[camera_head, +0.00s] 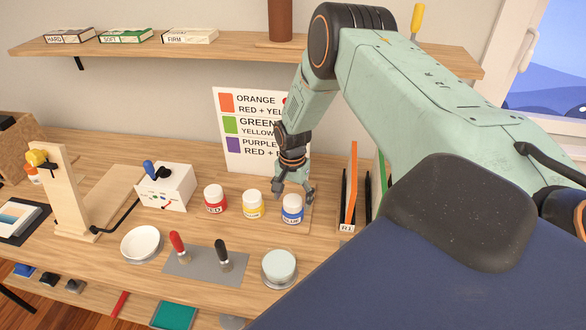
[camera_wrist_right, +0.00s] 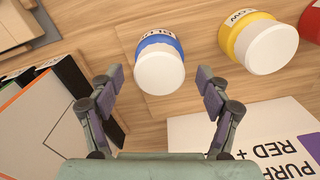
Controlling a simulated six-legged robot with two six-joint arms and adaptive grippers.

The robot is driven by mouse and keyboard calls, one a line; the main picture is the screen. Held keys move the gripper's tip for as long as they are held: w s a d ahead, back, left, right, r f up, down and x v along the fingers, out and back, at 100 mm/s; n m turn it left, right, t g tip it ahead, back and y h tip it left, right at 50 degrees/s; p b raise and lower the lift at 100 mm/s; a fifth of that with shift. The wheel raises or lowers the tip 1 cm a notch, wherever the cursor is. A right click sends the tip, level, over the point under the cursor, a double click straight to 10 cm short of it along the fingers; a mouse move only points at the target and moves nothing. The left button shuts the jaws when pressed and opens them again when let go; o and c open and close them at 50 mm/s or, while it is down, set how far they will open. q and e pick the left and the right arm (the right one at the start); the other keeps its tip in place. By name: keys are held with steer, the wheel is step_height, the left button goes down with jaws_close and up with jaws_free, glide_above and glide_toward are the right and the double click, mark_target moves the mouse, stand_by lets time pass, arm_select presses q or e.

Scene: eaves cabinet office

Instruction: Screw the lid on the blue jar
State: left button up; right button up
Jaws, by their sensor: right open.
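The blue jar (camera_head: 292,211) stands upright on the wooden worktop, at the right end of a row of three jars. A white lid sits on its top; I cannot tell whether it is screwed tight. The blue jar (camera_wrist_right: 160,62) also shows in the right wrist view, with the white lid towards the camera. My right gripper (camera_head: 294,191) is just above and behind the blue jar. Its two fingers (camera_wrist_right: 160,85) are spread apart on either side of the jar in the wrist view, with nothing between the tips. My left gripper is not in view.
The yellow jar (camera_head: 252,206) and red jar (camera_head: 215,200) stand left of the blue jar. Upright panels (camera_head: 350,190) stand close on its right. A colour chart (camera_head: 245,130) leans behind. In front are a grey mat (camera_head: 200,268) with two handled tools and a round dish (camera_head: 279,266).

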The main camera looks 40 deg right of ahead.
steer(key=n+b, duration=0.2)
steer(key=n, duration=0.4)
steer(key=shift+f, duration=0.2)
steer(key=n+b, duration=0.1)
steer(key=n, duration=0.4)
steer(key=shift+b, duration=0.4)
steer(key=shift+r+n+b, duration=0.1)
steer(key=shift+n+b, duration=0.2)
steer(key=shift+n, duration=0.9)
steer(key=shift+c, duration=0.5)
